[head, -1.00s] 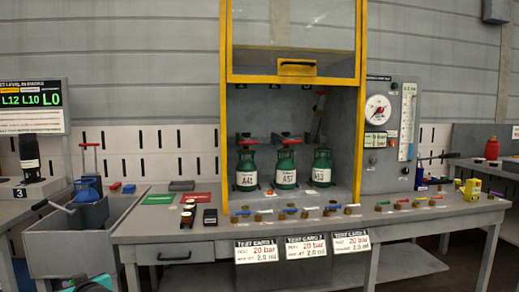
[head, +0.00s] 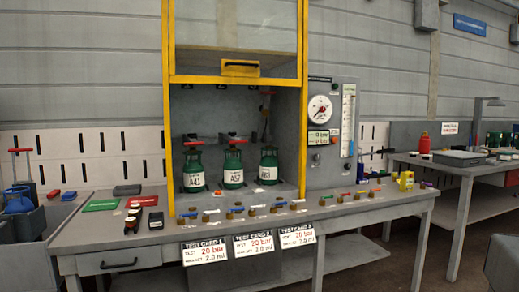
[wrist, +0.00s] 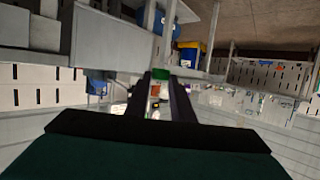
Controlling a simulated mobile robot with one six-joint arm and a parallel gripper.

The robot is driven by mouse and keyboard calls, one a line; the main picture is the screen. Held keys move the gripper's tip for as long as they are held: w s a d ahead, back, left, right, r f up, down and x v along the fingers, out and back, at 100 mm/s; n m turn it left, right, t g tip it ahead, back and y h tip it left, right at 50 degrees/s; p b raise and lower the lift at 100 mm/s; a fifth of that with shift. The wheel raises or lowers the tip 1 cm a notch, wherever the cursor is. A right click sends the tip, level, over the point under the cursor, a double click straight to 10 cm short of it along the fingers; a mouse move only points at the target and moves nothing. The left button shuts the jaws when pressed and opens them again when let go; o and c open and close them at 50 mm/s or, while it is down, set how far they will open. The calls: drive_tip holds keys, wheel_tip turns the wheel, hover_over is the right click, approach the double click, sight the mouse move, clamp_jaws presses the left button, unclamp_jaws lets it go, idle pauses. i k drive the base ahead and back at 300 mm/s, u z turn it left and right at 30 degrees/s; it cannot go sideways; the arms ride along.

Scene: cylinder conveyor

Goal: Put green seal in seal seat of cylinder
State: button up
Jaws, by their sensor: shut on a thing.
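My gripper (wrist: 160,82) shows in the wrist view, its two dark fingers shut on a small green piece, the green seal (wrist: 160,74), at the fingertips. The gripper does not show in the head view. Three green cylinders stand upright in a yellow-framed cabinet in the head view: a left one (head: 194,168), a middle one (head: 233,166) and a right one (head: 268,166). Each has a white label; the middle one seems to read A57. Their seal seats are too small to make out. My gripper is well apart from them.
The grey bench (head: 130,252) has a row of small brass fittings with coloured handles along its front. A red mat (head: 147,201) and a green mat (head: 101,205) lie left. A gauge panel (head: 329,125) stands right of the cabinet. Another table (head: 447,169) stands farther right.

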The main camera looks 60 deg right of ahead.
sight(269, 165)
drive_tip(key=u, duration=0.1)
drive_tip(key=k, duration=0.85)
drive_tip(key=z, duration=1.1)
drive_tip(key=i, duration=0.5)
drive_tip(key=u, duration=0.15)
